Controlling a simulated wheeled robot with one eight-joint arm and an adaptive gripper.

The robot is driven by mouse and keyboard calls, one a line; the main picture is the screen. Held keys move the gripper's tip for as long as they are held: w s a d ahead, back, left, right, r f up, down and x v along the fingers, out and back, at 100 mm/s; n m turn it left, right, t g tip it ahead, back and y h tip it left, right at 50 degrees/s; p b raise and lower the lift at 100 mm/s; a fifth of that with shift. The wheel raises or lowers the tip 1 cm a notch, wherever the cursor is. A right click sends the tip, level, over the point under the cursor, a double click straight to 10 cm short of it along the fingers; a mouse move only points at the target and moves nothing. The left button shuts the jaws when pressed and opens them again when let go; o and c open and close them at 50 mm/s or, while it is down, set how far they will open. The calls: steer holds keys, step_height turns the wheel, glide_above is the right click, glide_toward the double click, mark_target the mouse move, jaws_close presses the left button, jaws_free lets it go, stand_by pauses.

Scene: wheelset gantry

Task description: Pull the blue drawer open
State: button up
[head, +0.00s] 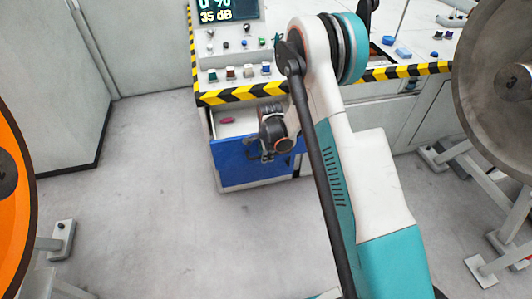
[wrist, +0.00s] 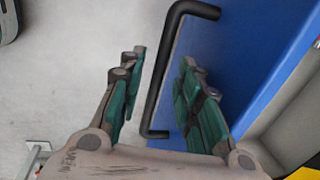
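The blue drawer (head: 235,165) sits under the console and stands partly out, with its pale inside showing from above. My gripper (head: 268,155) is at the drawer's front, right of its middle, and partly hides it. In the wrist view the blue drawer front (wrist: 235,60) carries a black bar handle (wrist: 163,75). My gripper (wrist: 163,98) is open, with one green-padded finger on each side of the bar. Gaps show between the fingers and the bar; I cannot tell whether either touches it.
A small pink object (head: 227,121) lies in the drawer. The console (head: 240,72) above has buttons, a display and a yellow-black striped edge. A large orange wheel (head: 15,200) stands at left and a grey wheel (head: 495,85) at right. The floor before the drawer is clear.

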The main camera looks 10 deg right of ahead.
step_height(320, 180, up, 12)
steer(key=s, duration=0.2)
steer(key=shift+s, duration=0.15)
stand_by(0.4)
steer(key=shift+f, duration=0.1)
steer(key=s+r+n+t, duration=0.1)
steer(key=s+r+n, duration=0.3)
steer(key=s+r, duration=0.45)
steer(key=s+r+n+t, duration=0.1)
steer(key=s+r+n, duration=0.4)
steer(key=r, duration=0.7)
steer(key=s+d+r+n+t, duration=0.1)
steer(key=s+r+n+t, duration=0.2)
steer(key=s+n, duration=0.6)
steer(key=s+r, duration=0.1)
steer(key=s, duration=0.8)
steer(key=shift+d+r, duration=0.15)
